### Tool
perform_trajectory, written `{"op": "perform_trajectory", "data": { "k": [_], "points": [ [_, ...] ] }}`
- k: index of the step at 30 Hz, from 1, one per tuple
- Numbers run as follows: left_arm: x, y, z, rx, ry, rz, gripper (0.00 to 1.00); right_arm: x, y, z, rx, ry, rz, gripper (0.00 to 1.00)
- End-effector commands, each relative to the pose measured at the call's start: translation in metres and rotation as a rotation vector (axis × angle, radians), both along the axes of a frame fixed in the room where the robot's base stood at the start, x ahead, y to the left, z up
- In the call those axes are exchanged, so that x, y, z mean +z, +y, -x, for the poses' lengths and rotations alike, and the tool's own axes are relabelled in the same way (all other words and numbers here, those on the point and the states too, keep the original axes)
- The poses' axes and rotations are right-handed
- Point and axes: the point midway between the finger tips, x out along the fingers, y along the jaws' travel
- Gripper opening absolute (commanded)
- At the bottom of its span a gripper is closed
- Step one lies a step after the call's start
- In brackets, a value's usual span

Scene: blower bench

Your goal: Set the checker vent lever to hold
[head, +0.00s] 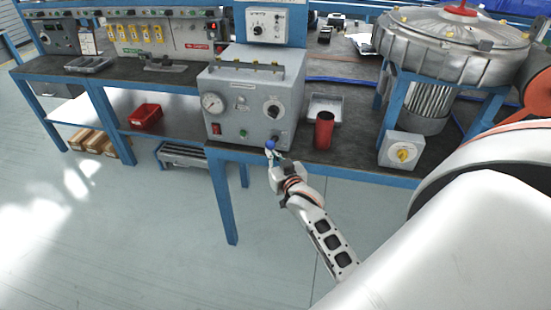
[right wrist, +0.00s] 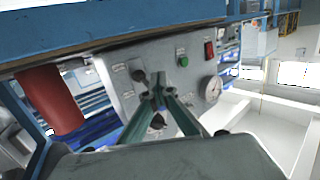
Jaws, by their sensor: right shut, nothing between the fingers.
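The checker (head: 252,98) is a grey box with a gauge, a round dial and red and green controls, standing on the bench. In the right wrist view its front panel (right wrist: 125,92) looks upside down. A small dark lever (right wrist: 139,77) sticks out of the panel there, close to the fingertips. My right gripper (head: 273,154) is at the lower right of the checker's front, by a blue ball-shaped knob (head: 271,144). In the right wrist view its fingers (right wrist: 158,92) are shut and empty. Contact with the lever and its exact setting cannot be told. My left gripper is out of view.
A red cup (head: 324,130) stands right of the checker, with a tray (head: 325,106) behind it. A grey box with a yellow knob (head: 403,150) and a large blower (head: 450,50) are farther right. The bench's blue front edge (head: 340,171) runs close by my right gripper.

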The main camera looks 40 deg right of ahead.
Motion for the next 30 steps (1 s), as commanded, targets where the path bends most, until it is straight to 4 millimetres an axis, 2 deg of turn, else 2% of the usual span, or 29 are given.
{"op": "perform_trajectory", "data": {
  "k": [1, 4, 12, 17, 22, 30],
  "points": [
    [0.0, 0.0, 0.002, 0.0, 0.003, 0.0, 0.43, 0.011, 0.001, -0.002, 0.004, -0.025, -0.001, 0.13],
    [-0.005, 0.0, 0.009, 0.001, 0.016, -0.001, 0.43, 0.01, 0.001, -0.001, 0.003, -0.024, -0.001, 0.39],
    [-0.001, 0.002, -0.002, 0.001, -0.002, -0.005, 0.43, 0.004, 0.002, 0.0, 0.003, -0.015, -0.005, 0.39],
    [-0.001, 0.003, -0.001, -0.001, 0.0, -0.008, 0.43, 0.002, 0.003, 0.004, 0.003, -0.011, -0.006, 0.39],
    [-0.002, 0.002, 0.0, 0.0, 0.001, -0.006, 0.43, 0.004, 0.008, 0.026, 0.003, -0.01, -0.006, 0.39],
    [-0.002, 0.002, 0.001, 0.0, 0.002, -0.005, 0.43, 0.011, 0.022, 0.079, 0.003, -0.012, -0.006, 0.39]
  ]
}}
